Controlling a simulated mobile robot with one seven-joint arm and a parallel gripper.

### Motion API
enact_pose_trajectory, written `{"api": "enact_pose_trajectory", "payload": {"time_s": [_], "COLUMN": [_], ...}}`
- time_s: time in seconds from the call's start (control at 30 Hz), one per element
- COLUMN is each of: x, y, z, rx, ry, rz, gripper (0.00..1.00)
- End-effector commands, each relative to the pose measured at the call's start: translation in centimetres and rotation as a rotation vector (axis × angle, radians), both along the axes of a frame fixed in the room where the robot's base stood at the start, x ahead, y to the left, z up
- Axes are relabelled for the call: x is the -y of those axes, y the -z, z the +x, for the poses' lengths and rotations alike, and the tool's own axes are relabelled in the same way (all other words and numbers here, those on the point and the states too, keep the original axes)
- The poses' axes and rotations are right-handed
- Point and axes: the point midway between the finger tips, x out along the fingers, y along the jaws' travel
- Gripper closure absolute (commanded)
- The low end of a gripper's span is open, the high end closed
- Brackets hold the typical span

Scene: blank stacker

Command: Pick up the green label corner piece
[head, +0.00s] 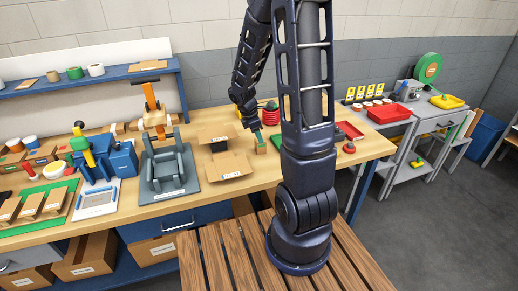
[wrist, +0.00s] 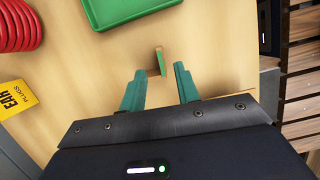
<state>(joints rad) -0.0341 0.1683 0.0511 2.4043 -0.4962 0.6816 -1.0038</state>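The green label corner piece (wrist: 161,60) is a small wood-coloured angled piece with a green face. In the wrist view it stands on the wooden bench top just beyond my fingertips, near the middle of the gap. My gripper (wrist: 160,69) has two green fingers that are spread apart, with nothing held between them. In the head view my gripper (head: 259,136) points down at the bench, and a small brown piece (head: 261,149) shows right below it. I cannot tell the exact height of the fingertips above the bench.
A green tray (wrist: 125,8) lies beyond the piece. A red coil (wrist: 18,25) and a yellow ear plugs box (wrist: 17,100) are at the left. The bench edge is at the right.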

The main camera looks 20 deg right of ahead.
Motion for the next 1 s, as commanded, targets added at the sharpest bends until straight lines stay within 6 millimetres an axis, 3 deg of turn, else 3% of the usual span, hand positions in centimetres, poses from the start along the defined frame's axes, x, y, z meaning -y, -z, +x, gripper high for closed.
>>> {"api": "enact_pose_trajectory", "payload": {"time_s": [0.37,0.7,1.0], "x": [0.7,1.7,1.9], "y": [2.5,6.2,6.8], "z": [-0.1,-0.4,-0.4], "rx": [-0.001,-0.002,0.001], "ry": [0.000,0.002,0.002], "rz": [0.000,0.000,0.000], "gripper": [0.68,0.68,0.68]}}
